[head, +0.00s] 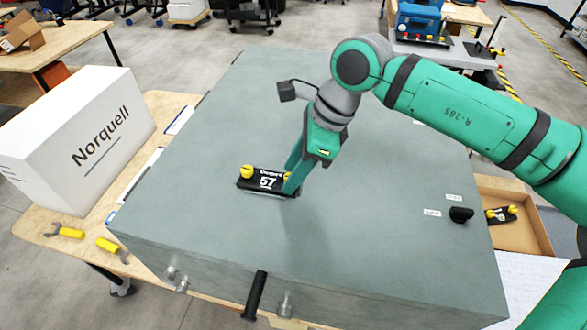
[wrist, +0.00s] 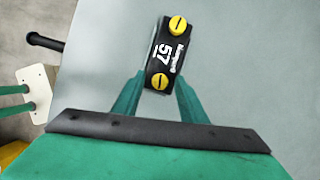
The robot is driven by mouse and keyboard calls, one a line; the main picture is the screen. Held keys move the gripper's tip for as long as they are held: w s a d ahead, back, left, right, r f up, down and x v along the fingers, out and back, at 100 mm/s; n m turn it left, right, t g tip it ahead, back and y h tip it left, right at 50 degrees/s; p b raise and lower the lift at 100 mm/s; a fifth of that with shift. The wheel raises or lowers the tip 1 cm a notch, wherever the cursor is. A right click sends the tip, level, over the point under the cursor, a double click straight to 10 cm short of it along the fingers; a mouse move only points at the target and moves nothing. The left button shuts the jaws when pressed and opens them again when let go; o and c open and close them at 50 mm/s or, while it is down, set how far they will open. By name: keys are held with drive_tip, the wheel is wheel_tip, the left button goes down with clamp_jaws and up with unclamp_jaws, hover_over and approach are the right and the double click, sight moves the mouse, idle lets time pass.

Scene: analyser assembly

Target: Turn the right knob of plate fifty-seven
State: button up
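Plate fifty-seven (head: 266,190) is a small black plate with a white "57", lying on the grey-green top of the large box. Its left yellow knob (head: 247,171) stands clear, and it is the upper knob (wrist: 177,26) in the wrist view. Its right yellow knob (head: 287,175) is partly hidden by my gripper (head: 290,189) in the head view. In the wrist view the right knob (wrist: 160,82) shows whole between the two green fingers of my gripper (wrist: 160,80). The fingers are apart, one on each side of the plate's end. Whether they touch anything cannot be told.
A black knob (head: 461,214) with small labels sits at the box top's right. A black handle (head: 255,295) is on the front. A white Norquell box (head: 82,138) and yellow-handled tools (head: 68,232) lie left. A tray (head: 520,232) holds another yellow-knobbed plate (head: 501,214). The box top is otherwise mostly clear.

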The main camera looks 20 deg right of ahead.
clamp_jaws()
drive_tip(key=shift+m, duration=0.3)
drive_tip(key=shift+s+m+t+h, duration=0.1)
drive_tip(key=shift+m+t+h, duration=0.4)
drive_tip(key=shift+m, duration=0.9)
unclamp_jaws()
